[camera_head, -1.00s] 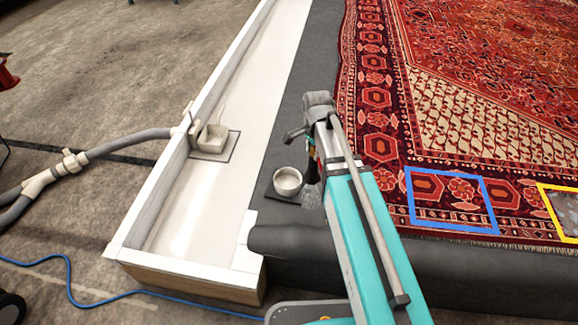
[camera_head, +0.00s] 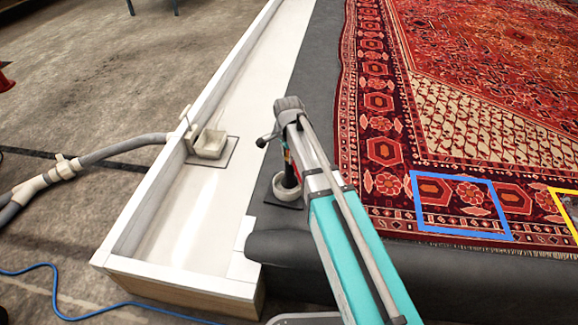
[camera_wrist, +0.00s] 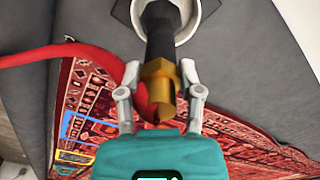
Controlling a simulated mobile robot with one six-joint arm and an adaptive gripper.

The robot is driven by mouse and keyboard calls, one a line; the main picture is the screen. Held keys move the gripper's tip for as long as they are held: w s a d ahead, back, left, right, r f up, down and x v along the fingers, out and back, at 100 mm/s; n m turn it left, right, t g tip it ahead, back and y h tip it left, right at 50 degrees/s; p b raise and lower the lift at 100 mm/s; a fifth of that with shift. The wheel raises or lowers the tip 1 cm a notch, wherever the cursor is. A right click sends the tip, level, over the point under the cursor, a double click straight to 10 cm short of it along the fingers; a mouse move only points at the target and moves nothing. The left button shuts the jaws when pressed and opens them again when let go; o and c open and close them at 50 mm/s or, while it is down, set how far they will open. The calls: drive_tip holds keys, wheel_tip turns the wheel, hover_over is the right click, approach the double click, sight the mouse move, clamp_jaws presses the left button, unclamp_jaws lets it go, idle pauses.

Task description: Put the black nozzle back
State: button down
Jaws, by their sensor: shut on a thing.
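The black nozzle (camera_wrist: 160,35) has a brass collar (camera_wrist: 160,85) and a red hose (camera_wrist: 50,55) beside it. My gripper (camera_wrist: 160,80) is shut on it at the brass collar. In the head view the black nozzle (camera_head: 289,179) points down, and my arm partly hides it. A round white cup (camera_head: 277,188) stands on a dark square plate at the edge of the grey padding. The cup's rim (camera_wrist: 191,22) circles the nozzle's far end in the wrist view. The nozzle's lower end appears inside the cup's mouth; how deep I cannot tell.
A patterned red rug (camera_head: 480,90) lies to the right, with a blue frame (camera_head: 462,235) and a yellow frame (camera_head: 553,205) on it. A white trough (camera_head: 185,215) with a square drain box (camera_head: 211,144) runs along the left. A grey hose (camera_head: 115,150) lies beyond it.

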sight(286, 162)
idle(0.3)
drive_tip(key=shift+w+a+f+b, duration=0.15)
drive_tip(key=shift+a+f+b, duration=0.05)
drive_tip(key=shift+f+b, duration=0.2)
drive_tip(key=shift+w+a+f+b, duration=0.15)
drive_tip(key=shift+f+b, duration=1.45)
drive_tip(key=shift+c, duration=1.3)
unclamp_jaws()
drive_tip(key=shift+f, duration=0.1)
drive_tip(key=shift+r, duration=0.2)
wheel_tip(286, 162, up, 12)
drive_tip(key=p, duration=1.2)
